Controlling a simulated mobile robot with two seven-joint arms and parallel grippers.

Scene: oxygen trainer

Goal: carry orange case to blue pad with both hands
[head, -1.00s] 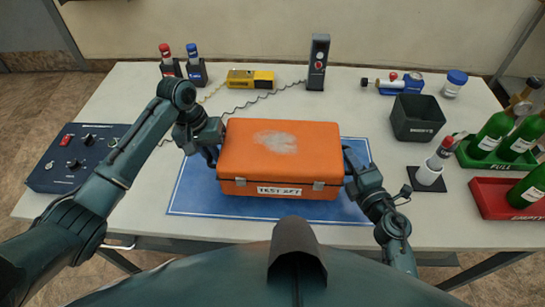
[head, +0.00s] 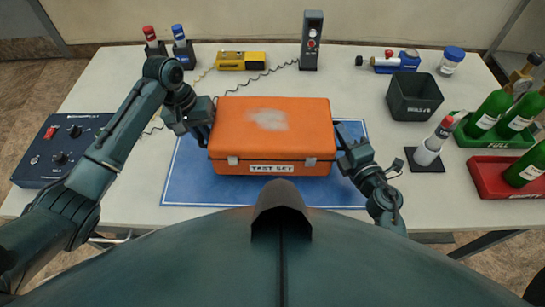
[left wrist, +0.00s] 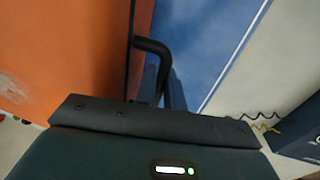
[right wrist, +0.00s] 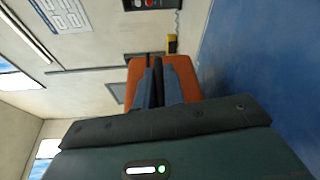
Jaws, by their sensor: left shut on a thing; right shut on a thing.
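The orange case (head: 270,140) is over the middle of the blue pad (head: 185,188), which shows on its left, right and front sides. The case looks level; I cannot tell whether it touches the pad. My left gripper (head: 208,128) is shut at the case's left end. In the left wrist view its fingers (left wrist: 160,85) are at a black handle (left wrist: 150,47) beside the orange wall (left wrist: 70,50). My right gripper (head: 343,150) is shut at the right end.
A blue control box (head: 62,150) is at left. A yellow device (head: 240,61) and grey unit (head: 311,40) stand behind.

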